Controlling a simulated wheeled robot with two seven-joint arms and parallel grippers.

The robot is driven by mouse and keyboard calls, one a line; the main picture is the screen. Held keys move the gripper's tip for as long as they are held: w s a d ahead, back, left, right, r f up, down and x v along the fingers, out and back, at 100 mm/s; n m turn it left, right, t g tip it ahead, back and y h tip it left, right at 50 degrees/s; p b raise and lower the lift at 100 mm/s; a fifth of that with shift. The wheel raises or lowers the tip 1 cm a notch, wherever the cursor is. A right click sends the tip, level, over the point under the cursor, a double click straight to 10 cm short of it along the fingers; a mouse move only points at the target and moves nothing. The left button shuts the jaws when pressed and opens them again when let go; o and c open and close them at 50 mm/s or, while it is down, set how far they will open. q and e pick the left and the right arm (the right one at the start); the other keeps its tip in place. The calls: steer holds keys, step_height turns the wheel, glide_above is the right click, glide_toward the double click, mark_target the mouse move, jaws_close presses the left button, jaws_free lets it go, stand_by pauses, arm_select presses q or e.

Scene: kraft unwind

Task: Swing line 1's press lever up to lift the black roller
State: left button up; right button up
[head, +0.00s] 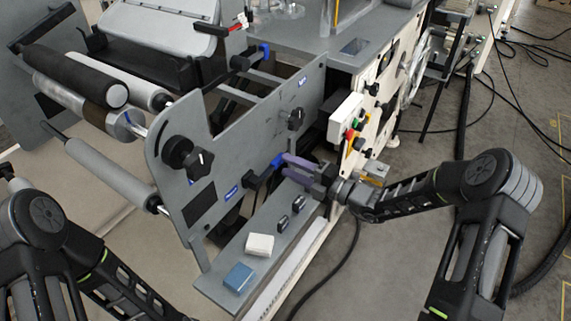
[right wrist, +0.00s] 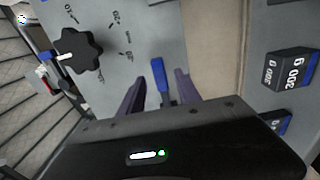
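A lever with a blue grip (head: 277,161) sticks out from the grey side plate (head: 240,130), above the ledge. It looks like the press lever, but I cannot read a line number. My right gripper (head: 287,166) is at it with purple fingers apart. In the right wrist view the blue grip (right wrist: 160,82) stands between the two open fingers, with gaps on both sides. The black roller (head: 85,78) lies at the upper left; its contact with the neighbouring roller is unclear. My left arm enters at lower left; its gripper is out of frame.
Black knobs (head: 198,163) sit on the side plate. Cables cross the floor.

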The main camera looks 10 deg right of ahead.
steer(key=shift+x, duration=1.05)
steer(key=shift+c, duration=0.2)
jaws_close()
stand_by(0.4)
